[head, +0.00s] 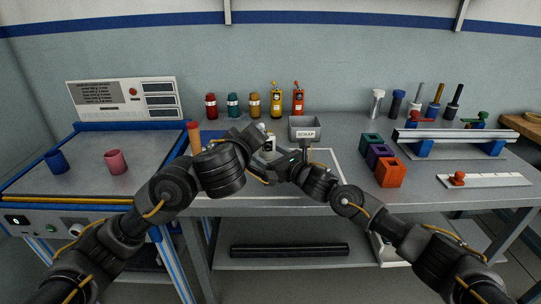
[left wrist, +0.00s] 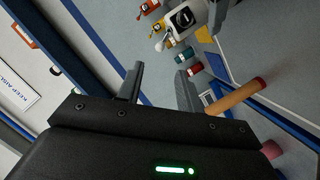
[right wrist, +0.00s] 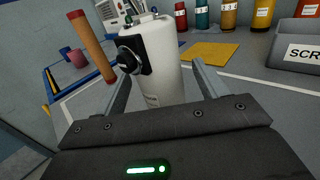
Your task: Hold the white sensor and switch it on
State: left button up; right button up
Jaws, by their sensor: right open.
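The white sensor (right wrist: 162,68) is a white cylinder with a black switch knob on its side. In the right wrist view it is upright between the spread fingers of my right gripper (right wrist: 160,82), which is open. I cannot tell if the fingers touch it. In the head view the sensor (head: 270,143) shows small between my two hands. My left gripper (left wrist: 158,70) is open and empty. In the left wrist view the sensor (left wrist: 184,20) is beyond its fingertips, at the top, with the knob visible.
An orange-brown cylinder (right wrist: 92,47) stands left of the sensor, and a yellow pad (right wrist: 212,51) lies behind it. The grey SCRAP bin (head: 304,128) and several bottles stand at the back.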

pick_arm(q)
jog(key=shift+c, duration=0.2)
pick_arm(e)
jog(key=c, duration=1.1)
pick_arm(q)
jog(key=shift+w+f, duration=0.15)
jog(key=shift+w, duration=0.1)
jog(key=c, duration=0.5)
jog(key=w+f+h, duration=0.2)
jog(key=w+h, duration=0.1)
jog(key=shift+w+a+f+n+g+h, duration=0.1)
jog(key=shift+w+f+n+g+h, duration=0.1)
jog(key=shift+n+g+h, duration=0.1)
grip_shut()
jog(key=shift+w+a+f+n+h, duration=0.1)
jog(key=shift+a+f+n+h, duration=0.45)
jog(key=shift+a+f+h, duration=0.95)
jog(key=shift+w+a+f+n+h, duration=0.15)
jog(key=shift+a+f+n+h, duration=0.5)
jog(key=shift+a+h, duration=1.5)
jog(key=shift+w+a+f+n+h, duration=0.1)
jog(key=shift+a+f+n+h, duration=0.4)
jog(key=shift+a+f+h, duration=1.3)
jog(key=shift+a+r+y, duration=0.45)
jog(key=shift+a+r, duration=0.05)
jog(key=shift+r, duration=0.2)
